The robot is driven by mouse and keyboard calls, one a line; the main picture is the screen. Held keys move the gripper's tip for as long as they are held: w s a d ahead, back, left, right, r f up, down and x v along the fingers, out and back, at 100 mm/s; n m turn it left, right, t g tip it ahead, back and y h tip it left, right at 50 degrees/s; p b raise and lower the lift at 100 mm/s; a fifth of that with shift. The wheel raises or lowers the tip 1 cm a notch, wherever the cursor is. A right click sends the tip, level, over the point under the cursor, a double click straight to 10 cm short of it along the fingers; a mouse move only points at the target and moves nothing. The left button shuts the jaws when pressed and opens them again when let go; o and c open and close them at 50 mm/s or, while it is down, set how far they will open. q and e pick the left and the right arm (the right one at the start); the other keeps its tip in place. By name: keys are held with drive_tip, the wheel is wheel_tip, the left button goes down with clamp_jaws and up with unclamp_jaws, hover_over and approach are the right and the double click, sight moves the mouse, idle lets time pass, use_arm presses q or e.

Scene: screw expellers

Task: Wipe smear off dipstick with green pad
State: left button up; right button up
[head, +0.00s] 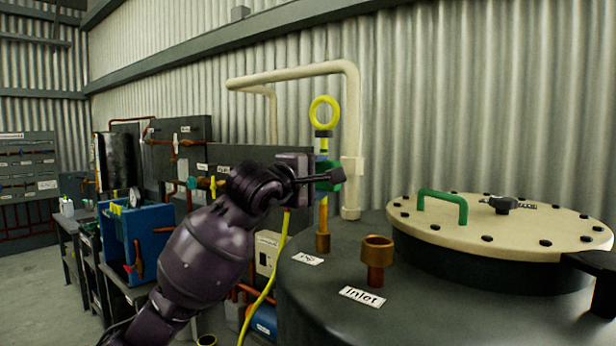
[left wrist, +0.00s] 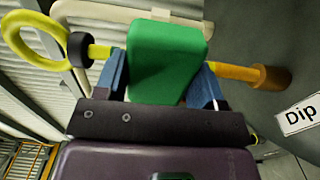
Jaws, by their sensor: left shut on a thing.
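The dipstick (head: 323,214) stands upright in a brown socket (head: 322,243) on the dark tank, with a yellow ring handle (head: 324,98) and dark collar on top. My left gripper (head: 326,177) is shut on the green pad (head: 330,181) at the middle of the rod. In the left wrist view, the green pad (left wrist: 165,60) sits between blue fingers (left wrist: 160,85). The yellow dipstick (left wrist: 232,71) shows on both sides of the pad, whose middle hides the rod between. I cannot make out a smear on the visible parts.
The tank top carries an "Inlet" fitting (head: 376,258), a "Dip" label (head: 308,259) and a cream lid (head: 500,232) with a green handle (head: 443,205). A cream pipe (head: 353,110) rises behind the dipstick. A yellow cord (head: 268,285) hangs below the gripper.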

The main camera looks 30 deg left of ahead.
use_arm(q)
drive_tip(key=shift+d+f, duration=0.1)
drive_tip(key=shift+d, duration=0.5)
use_arm(e)
drive_tip(key=shift+w+a+r, duration=0.1)
drive_tip(key=shift+w+r, duration=0.05)
drive_tip(key=shift+w, duration=0.3)
use_arm(q)
drive_tip(key=shift+s, duration=0.15)
drive_tip(key=s, duration=0.5)
drive_tip(key=shift+s+a, duration=0.3)
drive_tip(key=shift+s, duration=0.1)
use_arm(e)
drive_tip(key=shift+s, duration=0.15)
drive_tip(key=shift+w, duration=0.2)
